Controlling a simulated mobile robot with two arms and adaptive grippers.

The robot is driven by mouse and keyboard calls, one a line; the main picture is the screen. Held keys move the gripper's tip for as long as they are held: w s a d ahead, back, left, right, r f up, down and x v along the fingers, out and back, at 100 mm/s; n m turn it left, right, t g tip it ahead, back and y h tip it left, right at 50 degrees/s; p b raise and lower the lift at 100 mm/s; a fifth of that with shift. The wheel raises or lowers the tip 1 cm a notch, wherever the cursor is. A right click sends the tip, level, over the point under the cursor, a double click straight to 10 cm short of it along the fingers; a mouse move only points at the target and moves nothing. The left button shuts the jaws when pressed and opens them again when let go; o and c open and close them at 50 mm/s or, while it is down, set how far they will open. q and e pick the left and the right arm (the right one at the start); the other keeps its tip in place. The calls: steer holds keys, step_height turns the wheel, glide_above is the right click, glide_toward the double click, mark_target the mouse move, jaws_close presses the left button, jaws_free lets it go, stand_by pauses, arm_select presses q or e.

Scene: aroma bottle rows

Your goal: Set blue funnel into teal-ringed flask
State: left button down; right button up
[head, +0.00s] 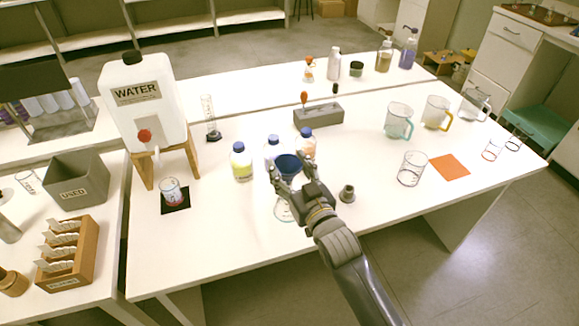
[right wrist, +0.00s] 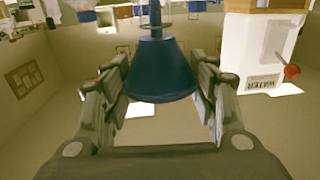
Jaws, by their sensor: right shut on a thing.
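The blue funnel (head: 288,164) is held between the fingers of my right gripper (head: 287,182) over the front middle of the table, wide mouth up. In the right wrist view the funnel (right wrist: 160,72) fills the space between the two fingers (right wrist: 160,88), its stem running to the top edge of the picture. A clear glass vessel (head: 283,213) stands below the gripper in the head view, partly hidden by it. I cannot tell its ring colour, or whether the stem is inside its neck. My left gripper is not in view.
Capped bottles stand close behind the funnel, one yellow-filled (head: 242,166). A small grey cup-like piece (head: 347,193) is right of my gripper. A beaker (head: 411,169) and an orange mat (head: 449,167) lie farther right. The water jug (head: 145,105) is at left. The table's front right is clear.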

steer(key=shift+f, duration=0.4)
steer(key=o, duration=1)
steer(key=v, duration=1.2)
